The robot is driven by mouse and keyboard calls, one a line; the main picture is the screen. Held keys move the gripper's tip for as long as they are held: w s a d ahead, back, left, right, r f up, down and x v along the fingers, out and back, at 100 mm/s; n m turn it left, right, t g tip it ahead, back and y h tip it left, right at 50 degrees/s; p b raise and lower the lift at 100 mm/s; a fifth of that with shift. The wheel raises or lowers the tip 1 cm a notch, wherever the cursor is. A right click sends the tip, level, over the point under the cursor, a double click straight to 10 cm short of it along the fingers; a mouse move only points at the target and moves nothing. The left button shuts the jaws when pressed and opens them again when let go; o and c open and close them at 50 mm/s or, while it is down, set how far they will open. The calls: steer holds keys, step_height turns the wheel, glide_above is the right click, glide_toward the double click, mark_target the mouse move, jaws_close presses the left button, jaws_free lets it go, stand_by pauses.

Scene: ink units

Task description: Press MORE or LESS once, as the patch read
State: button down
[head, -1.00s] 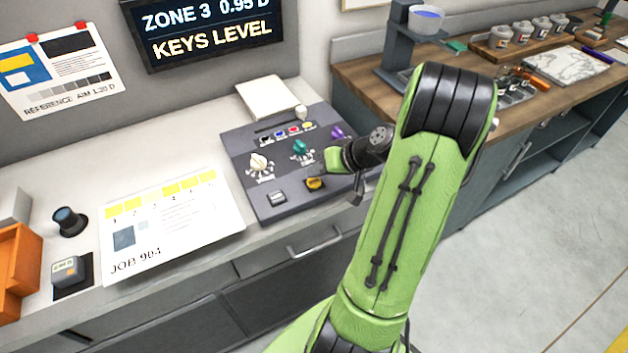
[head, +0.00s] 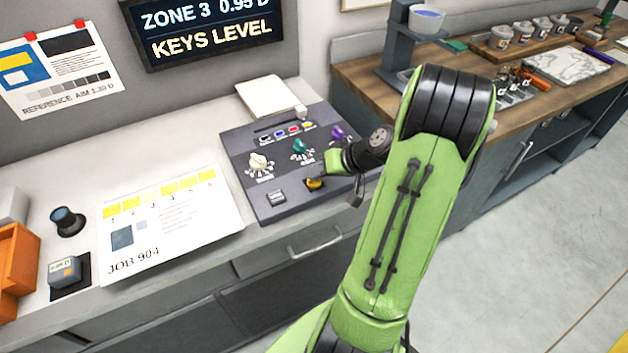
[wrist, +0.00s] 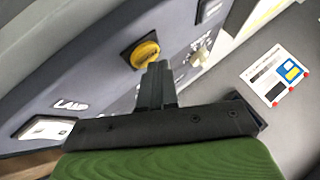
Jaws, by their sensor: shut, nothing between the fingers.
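The dark control panel (head: 255,160) lies on the bench with a grey-white key (head: 276,197) and a yellow-orange key (head: 315,184) along its front. Key labels are too small to read. My gripper (head: 328,176) is low over the panel at the yellow key, partly hiding it. In the wrist view my gripper (wrist: 157,82) is shut and empty, its tips just beside a round yellow part (wrist: 145,52); I cannot tell if they touch. The wall display (head: 208,30) reads "ZONE 3 0.95 D" and "KEYS LEVEL". The patch sheet (head: 170,225), marked "JOB 904", has numbered yellow patches.
White (head: 258,162) and teal (head: 299,146) knobs stand behind the keys. A reference card (head: 60,75) hangs on the wall. A small meter (head: 64,271) and an orange bin (head: 18,270) sit at left. A wooden side bench (head: 370,75) holds pots and tools.

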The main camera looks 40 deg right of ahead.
mark_target(318, 182)
steer(key=shift+f+b, duration=0.45)
steer(key=shift+f, duration=0.05)
steer(key=shift+r, duration=0.1)
stand_by(0.5)
steer(key=shift+r+p, duration=0.75)
steer(key=shift+r, duration=0.1)
step_height(318, 182, up, 5)
steer(key=p, duration=0.4)
steer(key=shift+r, duration=0.1)
stand_by(0.4)
